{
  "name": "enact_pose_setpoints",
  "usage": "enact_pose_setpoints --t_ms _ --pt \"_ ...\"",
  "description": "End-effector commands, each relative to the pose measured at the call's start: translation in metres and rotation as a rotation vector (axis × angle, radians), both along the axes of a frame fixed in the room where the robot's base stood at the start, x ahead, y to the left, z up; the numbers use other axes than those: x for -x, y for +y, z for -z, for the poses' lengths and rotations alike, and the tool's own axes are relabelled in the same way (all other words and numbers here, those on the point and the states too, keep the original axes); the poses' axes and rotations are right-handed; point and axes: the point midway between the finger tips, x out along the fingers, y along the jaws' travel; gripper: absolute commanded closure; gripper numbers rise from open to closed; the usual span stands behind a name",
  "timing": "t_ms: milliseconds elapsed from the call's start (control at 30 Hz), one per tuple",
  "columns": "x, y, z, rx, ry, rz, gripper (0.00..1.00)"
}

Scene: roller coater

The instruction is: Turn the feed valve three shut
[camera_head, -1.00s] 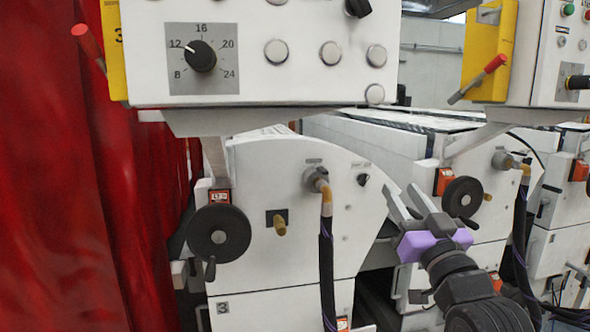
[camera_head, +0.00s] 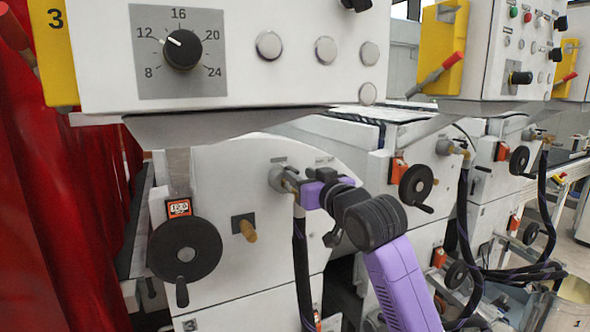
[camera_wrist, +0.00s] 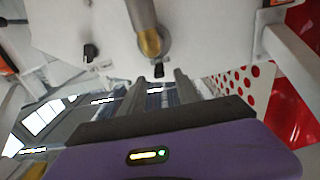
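The unit marked 3 (camera_head: 260,265) stands at left centre in the head view. On its upper panel a pipe fitting (camera_head: 278,178) with a brass elbow carries a dark hose downward.
A control box (camera_head: 225,60) with a dial overhangs the panel. A black handwheel (camera_head: 185,250) and a brass-coloured knob (camera_head: 248,232) sit left of my arm. Red curtains (camera_head: 60,220) hang at far left. Similar units with handwheels (camera_head: 415,185) and hoses stand right.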

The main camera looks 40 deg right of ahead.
Motion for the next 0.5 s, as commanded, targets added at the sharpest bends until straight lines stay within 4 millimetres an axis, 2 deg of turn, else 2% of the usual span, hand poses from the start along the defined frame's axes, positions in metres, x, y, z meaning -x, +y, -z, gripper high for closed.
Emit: enact_pose_setpoints --t_ms 200,500 --pt "-0.026 -0.007 -0.002 0.002 0.001 0.001 0.62" --pt "-0.033 -0.009 0.0 0.002 -0.002 0.0 0.62"
